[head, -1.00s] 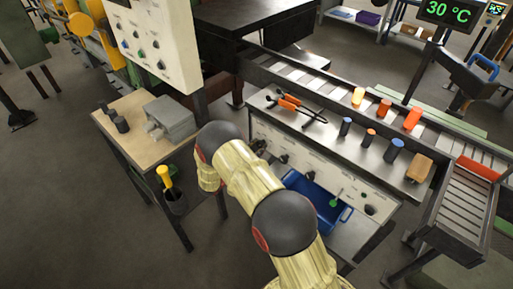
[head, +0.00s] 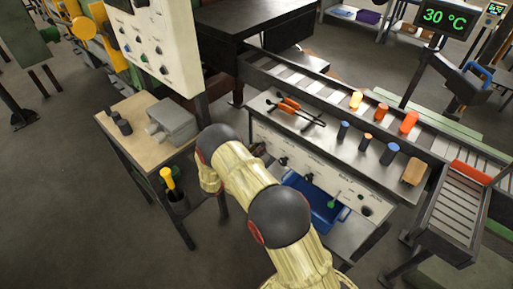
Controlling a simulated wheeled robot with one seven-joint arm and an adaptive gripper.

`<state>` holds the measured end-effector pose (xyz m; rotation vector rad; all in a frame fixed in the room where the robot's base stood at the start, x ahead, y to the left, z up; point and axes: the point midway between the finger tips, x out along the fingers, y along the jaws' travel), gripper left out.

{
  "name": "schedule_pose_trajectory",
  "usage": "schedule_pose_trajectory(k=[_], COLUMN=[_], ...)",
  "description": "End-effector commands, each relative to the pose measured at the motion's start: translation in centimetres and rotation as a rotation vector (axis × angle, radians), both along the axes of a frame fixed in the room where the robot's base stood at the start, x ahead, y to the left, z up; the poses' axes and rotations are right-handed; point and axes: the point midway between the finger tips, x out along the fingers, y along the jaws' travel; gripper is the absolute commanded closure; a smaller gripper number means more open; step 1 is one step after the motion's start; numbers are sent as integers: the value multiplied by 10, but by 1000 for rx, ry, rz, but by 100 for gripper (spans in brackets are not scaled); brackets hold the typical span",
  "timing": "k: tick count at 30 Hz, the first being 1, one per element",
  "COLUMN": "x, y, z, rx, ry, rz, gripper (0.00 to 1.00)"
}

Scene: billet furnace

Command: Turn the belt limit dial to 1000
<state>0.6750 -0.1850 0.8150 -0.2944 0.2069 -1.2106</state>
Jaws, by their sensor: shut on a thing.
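The bench's front panel (head: 322,183) is pale and carries a row of small dark dials, among them one dial (head: 283,161) and another dial (head: 309,177). The labels and scales are too small to read. My gripper (head: 259,150) shows as a small dark shape at the panel's left end, mostly hidden behind my yellow arm. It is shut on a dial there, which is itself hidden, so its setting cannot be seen.
The bench top (head: 343,155) holds orange-handled tongs (head: 292,105) and several blue and orange cylinders. A wooden side table (head: 137,121) stands left. A display (head: 443,17) reads 30 °C.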

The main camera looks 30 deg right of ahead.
Motion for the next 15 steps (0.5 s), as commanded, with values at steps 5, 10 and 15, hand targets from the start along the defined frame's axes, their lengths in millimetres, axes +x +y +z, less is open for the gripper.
schedule_pose_trajectory(k=[5,10,15], x=[1,2,2], y=[1,1,1], z=[1,1,1], rx=[-33,-53,-62], ry=[90,145,169], rz=[1,1,2], gripper=[95,95,95])
